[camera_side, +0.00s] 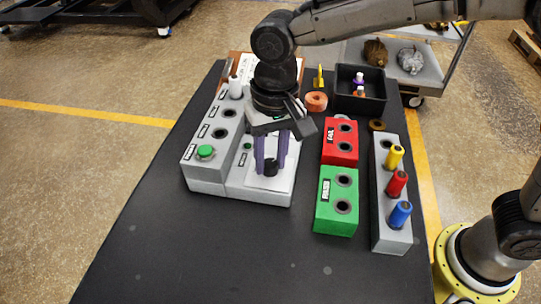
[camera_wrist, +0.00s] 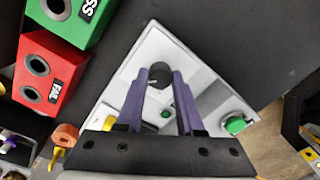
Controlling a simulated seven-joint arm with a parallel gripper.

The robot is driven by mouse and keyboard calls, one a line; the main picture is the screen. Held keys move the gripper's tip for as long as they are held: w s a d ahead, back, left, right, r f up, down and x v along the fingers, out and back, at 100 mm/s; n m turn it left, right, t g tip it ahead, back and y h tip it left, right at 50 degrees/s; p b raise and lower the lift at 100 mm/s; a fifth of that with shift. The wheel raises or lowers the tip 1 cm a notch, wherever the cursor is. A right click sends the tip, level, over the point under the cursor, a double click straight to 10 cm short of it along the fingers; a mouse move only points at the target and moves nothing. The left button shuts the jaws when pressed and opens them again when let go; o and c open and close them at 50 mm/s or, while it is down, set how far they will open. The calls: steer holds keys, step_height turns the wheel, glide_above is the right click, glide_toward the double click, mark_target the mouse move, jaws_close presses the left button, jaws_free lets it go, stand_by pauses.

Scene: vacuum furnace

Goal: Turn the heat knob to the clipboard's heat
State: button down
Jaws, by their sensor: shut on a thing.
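A small black knob (camera_side: 271,167) stands on the sloped pale face of the grey control box (camera_side: 237,188). My gripper (camera_side: 272,160) reaches down to it, its two purple fingers on either side of the knob. In the wrist view the knob (camera_wrist: 160,75) sits between the fingertips (camera_wrist: 159,78), and my gripper is shut on it. A pale mark shows on the knob, but the dial setting is too small to read. A brown clipboard (camera_side: 234,58) with white paper lies behind, partly hidden by my arm. Its writing is not legible.
A grey block with a green button (camera_side: 205,152) and a white cylinder (camera_side: 235,88) adjoins on the left. Red (camera_side: 340,152) and green (camera_side: 325,213) boxes and a rack of coloured cylinders (camera_side: 390,235) stand right. A black bin (camera_side: 360,103) is behind. The front table is clear.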

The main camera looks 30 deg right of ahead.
mark_target(274, 161)
steer(key=c, duration=0.5)
jaws_free()
steer(key=shift+c, duration=0.2)
step_height(274, 161, up, 14)
steer(key=shift+d, duration=0.3)
steer(key=shift+d, duration=0.1)
